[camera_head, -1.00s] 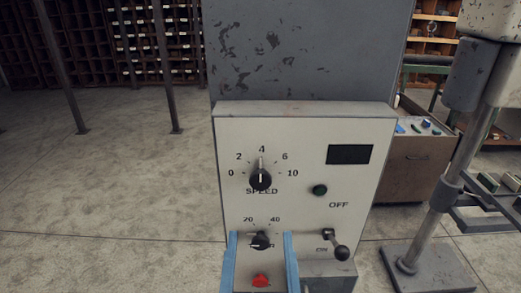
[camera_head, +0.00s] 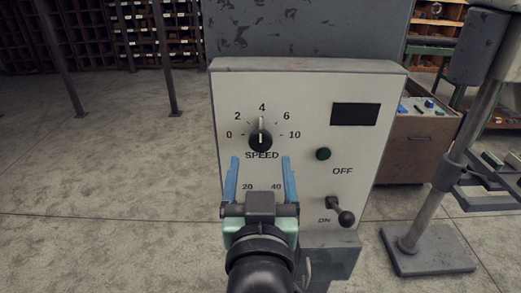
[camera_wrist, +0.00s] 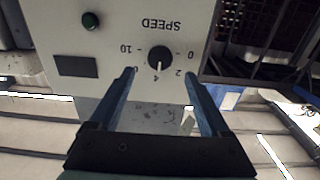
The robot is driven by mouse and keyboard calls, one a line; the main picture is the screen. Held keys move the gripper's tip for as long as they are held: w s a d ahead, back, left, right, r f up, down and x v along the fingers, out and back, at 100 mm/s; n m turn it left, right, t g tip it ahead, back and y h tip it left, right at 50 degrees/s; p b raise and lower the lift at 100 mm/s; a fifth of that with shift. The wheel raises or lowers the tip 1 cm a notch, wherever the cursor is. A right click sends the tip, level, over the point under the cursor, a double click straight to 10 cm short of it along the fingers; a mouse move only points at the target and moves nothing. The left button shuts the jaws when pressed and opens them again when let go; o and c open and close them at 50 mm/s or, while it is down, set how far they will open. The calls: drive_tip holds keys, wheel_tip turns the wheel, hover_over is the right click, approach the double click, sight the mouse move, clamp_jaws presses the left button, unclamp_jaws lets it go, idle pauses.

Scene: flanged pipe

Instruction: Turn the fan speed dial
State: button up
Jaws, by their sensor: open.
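The black speed dial (camera_head: 260,139) sits on the upper left of a cream control panel (camera_head: 300,180), its white pointer line toward 4. It also shows in the wrist view (camera_wrist: 159,58), where the panel appears upside down. My gripper (camera_head: 261,165) is open and empty, with its two blue fingers just below the dial in the head view. In the wrist view my fingertips (camera_wrist: 160,76) lie to either side of the dial's line, and the dial appears beyond them. I see no contact. My gripper hides the lower dial and the red button.
A green button (camera_head: 323,154), a dark display (camera_head: 355,114) and a lever switch (camera_head: 340,212) are right of the dial. A metal stand (camera_head: 430,205) and a brown cabinet (camera_head: 417,155) stand farther right. Open concrete floor (camera_head: 110,170) lies left.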

sight(261, 142)
drive_tip(key=w+p, duration=0.1)
drive_tip(key=w, duration=0.5)
drive_tip(key=shift+p, duration=0.3)
clamp_jaws()
